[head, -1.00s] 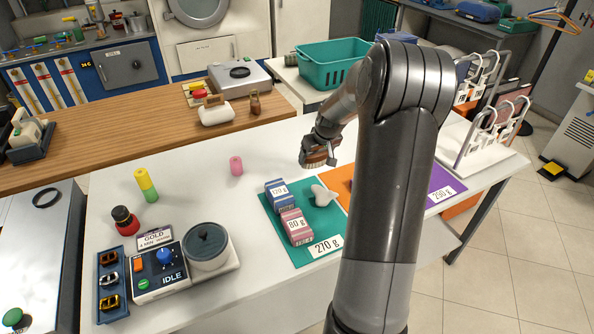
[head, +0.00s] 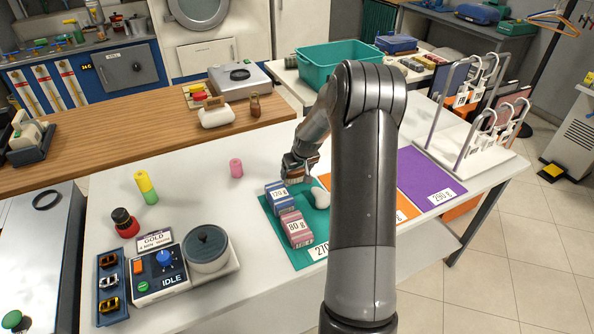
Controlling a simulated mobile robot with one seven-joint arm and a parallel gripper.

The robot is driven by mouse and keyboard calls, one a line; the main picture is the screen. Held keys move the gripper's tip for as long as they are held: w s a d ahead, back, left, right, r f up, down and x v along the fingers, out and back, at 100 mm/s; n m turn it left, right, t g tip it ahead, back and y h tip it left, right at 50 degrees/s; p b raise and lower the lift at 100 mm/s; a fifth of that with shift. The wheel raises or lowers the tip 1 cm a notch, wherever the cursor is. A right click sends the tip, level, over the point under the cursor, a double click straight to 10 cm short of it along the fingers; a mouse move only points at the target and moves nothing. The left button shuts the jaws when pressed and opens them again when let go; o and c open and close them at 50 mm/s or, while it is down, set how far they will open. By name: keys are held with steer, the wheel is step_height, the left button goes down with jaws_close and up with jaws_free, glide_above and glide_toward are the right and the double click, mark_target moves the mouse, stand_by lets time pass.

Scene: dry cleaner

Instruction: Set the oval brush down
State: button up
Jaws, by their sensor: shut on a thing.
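My gripper (head: 300,163) is shut on the oval brush (head: 294,179), whose pale bristles point down. The brush is at the back part of the teal mat (head: 277,233), just behind the blue 120 g block. I cannot tell whether its bristles touch the mat. On the teal mat are the blue block (head: 279,195) marked 120 g, the pink block (head: 297,228) marked 80 g and a white rounded object (head: 321,198), partly hidden by my arm. The mat's label is also partly covered by my arm.
An orange mat (head: 404,207), partly hidden by my arm, and a purple mat (head: 425,172) lie to the right. A white rack (head: 462,145) stands at the far right. A pink cylinder (head: 236,168) stands left of the gripper. A teal basket (head: 325,75) is behind.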

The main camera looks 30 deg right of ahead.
steer(key=shift+f, duration=0.1)
steer(key=shift+f, duration=0.35)
steer(key=o, duration=1)
